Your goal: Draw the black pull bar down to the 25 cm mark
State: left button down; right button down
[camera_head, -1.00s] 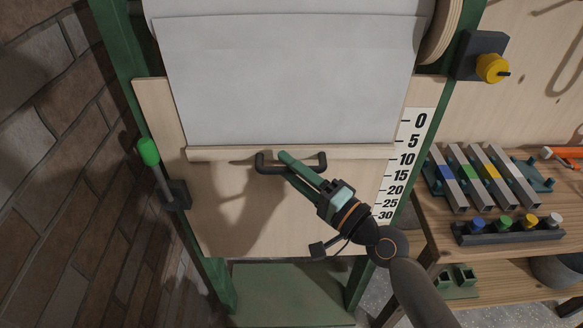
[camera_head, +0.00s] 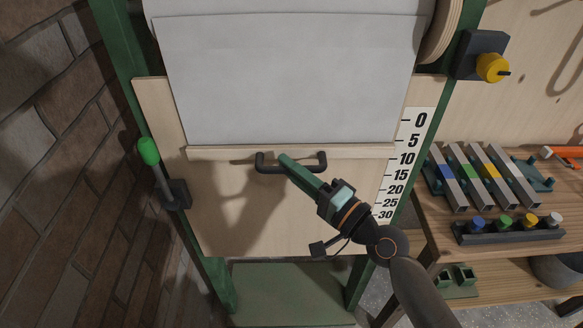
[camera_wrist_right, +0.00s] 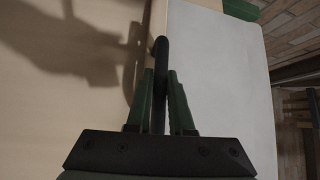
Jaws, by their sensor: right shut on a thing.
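The black pull bar (camera_head: 264,163) is a handle on the pale wooden strip along the bottom of a grey-white sheet (camera_head: 290,80). The strip's right end is between the 5 and 10 marks of the white scale (camera_head: 404,165), nearer 10; the 25 lies lower. My right gripper (camera_head: 292,165) reaches up from the lower right and is shut on the pull bar, about its middle. In the right wrist view the bar (camera_wrist_right: 160,55) runs between the two green fingers (camera_wrist_right: 160,80). My left gripper is not in view.
A wooden board (camera_head: 300,230) lies behind and below the bar, with clear space down it. A green-knobbed lever (camera_head: 148,152) stands at left by a brick wall. A yellow knob (camera_head: 491,68) is at upper right.

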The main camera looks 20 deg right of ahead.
jog(key=shift+f, duration=0.1)
dwell(0.6)
